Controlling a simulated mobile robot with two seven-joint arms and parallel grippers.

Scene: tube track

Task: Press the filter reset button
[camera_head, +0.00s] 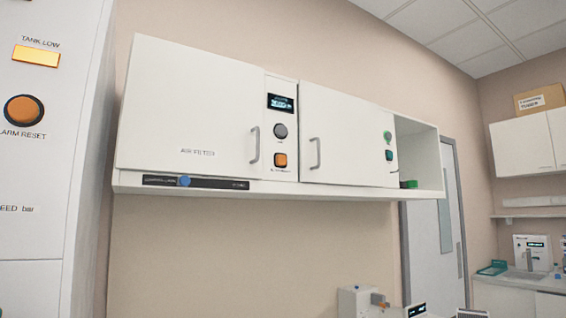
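A white wall cabinet has a left door (185,110) marked "AIR FILTER". The small label under the orange button is too blurred to read for certain. I cannot tell whether the button is pressed. Neither of my grippers is in view, and nothing covers the panel.
A tall white unit at left has an orange "ALARM RESET" button (24,111) and a lit "TANK LOW" lamp (37,55). The right cabinet door (345,135) is shut. The wall below is clear.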

